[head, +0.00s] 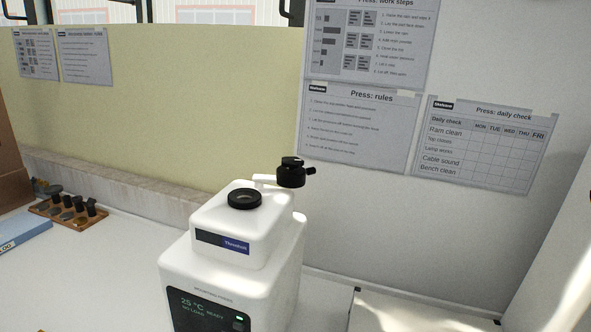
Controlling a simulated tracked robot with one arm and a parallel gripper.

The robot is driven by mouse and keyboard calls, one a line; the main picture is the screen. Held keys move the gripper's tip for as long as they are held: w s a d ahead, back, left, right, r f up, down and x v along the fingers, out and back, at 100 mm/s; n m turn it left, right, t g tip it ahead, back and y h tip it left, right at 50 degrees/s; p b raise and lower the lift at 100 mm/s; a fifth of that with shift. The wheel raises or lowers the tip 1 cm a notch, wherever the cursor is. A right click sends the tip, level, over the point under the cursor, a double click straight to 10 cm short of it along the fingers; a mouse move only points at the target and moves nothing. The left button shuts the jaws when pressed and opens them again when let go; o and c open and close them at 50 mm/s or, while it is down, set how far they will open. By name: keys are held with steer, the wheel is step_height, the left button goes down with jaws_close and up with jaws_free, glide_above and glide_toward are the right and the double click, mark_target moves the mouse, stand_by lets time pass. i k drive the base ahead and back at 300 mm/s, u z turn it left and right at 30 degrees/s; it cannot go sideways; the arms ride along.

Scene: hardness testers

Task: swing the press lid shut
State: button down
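The white mounting press (235,260) stands on the bench in the lower middle of the head view. Its front screen (208,315) reads 25 °C, READY and NO LOAD, with a small green light. A dark round opening with a black ring (244,199) is on its top and is uncovered. The black press lid (291,174) is swung aside, right of and behind the opening, on a short white arm. A small black handle sticks out to its right. My gripper is not in view.
A wooden rack (68,212) with several dark pieces and a blue book (25,240) lie at the left. Paper sheets (357,130) hang on the wall behind the press. Another pale thing (420,315) stands at the lower right. Bare bench (110,270) lies left of the press.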

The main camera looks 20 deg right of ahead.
mark_target(284, 177)
steer(key=z, duration=0.15)
steer(key=i, duration=0.85)
steer(key=u, duration=0.1)
